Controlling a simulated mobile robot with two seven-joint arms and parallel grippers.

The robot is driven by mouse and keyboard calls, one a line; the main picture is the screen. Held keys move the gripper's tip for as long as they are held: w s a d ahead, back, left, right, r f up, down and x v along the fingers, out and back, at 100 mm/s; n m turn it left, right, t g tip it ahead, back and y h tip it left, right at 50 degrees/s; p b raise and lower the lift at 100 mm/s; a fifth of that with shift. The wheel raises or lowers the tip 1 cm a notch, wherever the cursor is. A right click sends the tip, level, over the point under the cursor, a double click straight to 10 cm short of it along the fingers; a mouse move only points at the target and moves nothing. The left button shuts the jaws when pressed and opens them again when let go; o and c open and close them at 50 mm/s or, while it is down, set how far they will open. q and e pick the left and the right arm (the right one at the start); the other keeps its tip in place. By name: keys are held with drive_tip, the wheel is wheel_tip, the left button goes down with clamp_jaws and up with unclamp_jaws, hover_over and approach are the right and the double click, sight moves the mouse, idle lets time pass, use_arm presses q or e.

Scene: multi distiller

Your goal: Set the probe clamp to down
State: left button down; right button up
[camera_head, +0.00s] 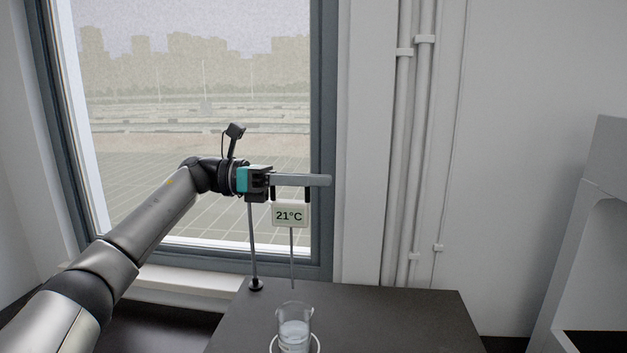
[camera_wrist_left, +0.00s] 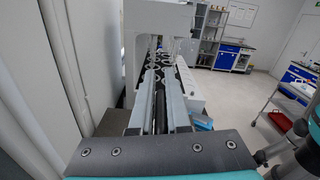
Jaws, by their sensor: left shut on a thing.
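The probe clamp (camera_head: 307,193) is mostly hidden behind my left gripper (camera_head: 326,180); black parts of it show just below the grey fingers. My left gripper is shut on the clamp, with its fingers level and pointing right. A white display (camera_head: 290,214) reading 21°C hangs under the fingers, and a thin probe rod (camera_head: 292,255) runs down from it. The probe tip is above the beaker (camera_head: 294,329), which holds clear liquid. The upright stand rod (camera_head: 252,240) rises from the table to the left. In the left wrist view, a dark part (camera_wrist_left: 159,108) lies between the long fingers.
The dark table (camera_head: 390,320) is bare to the right of the beaker. A window (camera_head: 200,100) and wall pipes (camera_head: 413,150) are behind. A large grey-white cabinet (camera_head: 598,220) stands at the right. The left wrist view shows blue lab cupboards (camera_wrist_left: 232,58) far off.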

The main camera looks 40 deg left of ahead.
idle(0.6)
use_arm(q)
wheel_tip(320, 180, down, 14)
drive_tip(key=b, duration=1.2)
drive_tip(key=shift+r+b, duration=0.15)
drive_tip(key=shift+b, duration=0.2)
drive_tip(key=c, duration=1.3)
unclamp_jaws()
drive_tip(key=o, duration=0.4)
drive_tip(key=shift+r, duration=0.1)
